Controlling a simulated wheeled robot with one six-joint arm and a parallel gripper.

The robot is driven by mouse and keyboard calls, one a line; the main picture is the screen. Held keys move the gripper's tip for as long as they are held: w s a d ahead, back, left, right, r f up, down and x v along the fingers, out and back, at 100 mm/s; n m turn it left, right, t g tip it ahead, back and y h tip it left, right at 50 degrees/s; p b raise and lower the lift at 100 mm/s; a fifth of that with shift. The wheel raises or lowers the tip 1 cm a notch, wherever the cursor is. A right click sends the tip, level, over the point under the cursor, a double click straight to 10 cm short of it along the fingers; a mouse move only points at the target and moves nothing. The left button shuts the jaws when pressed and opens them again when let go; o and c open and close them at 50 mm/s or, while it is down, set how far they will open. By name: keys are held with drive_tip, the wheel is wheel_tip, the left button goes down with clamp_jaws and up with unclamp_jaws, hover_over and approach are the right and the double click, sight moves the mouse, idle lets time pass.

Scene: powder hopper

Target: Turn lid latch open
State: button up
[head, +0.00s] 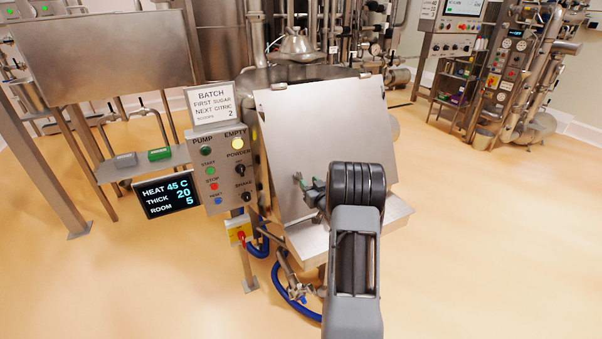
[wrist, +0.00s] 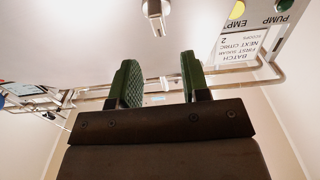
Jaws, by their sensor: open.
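The hopper lid (head: 310,125) is a flat, pale metal panel that slopes up behind my gripper in the head view. A small metal latch (wrist: 155,12) shows at the top edge of the wrist view, partly cut off; I cannot make it out in the head view. My gripper (head: 304,184) has green fingertips at the lower left part of the lid. In the wrist view my gripper (wrist: 163,84) is open, with nothing between its fingers. The latch lies beyond the fingertips, apart from them. Whether the fingertips touch the lid cannot be told.
The control box (head: 220,170) with buttons and knobs stands left of the lid, with the batch sign (head: 212,104) above it and a display (head: 168,194) beside it. A blue hose (head: 290,302) runs below. Open floor (head: 480,250) lies to the right.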

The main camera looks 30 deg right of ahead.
sight(300, 173)
drive_tip(key=shift+w+d+p, duration=0.15)
drive_tip(key=shift+w+p, duration=0.05)
drive_tip(key=shift+w, duration=1)
drive_tip(key=shift+w+d+p, duration=0.15)
drive_tip(key=shift+w+d, duration=0.05)
drive_tip(key=shift+w, duration=0.95)
drive_tip(key=shift+w+d+p, duration=0.15)
drive_tip(key=shift+w+p, duration=0.05)
drive_tip(key=shift+w, duration=1)
clamp_jaws()
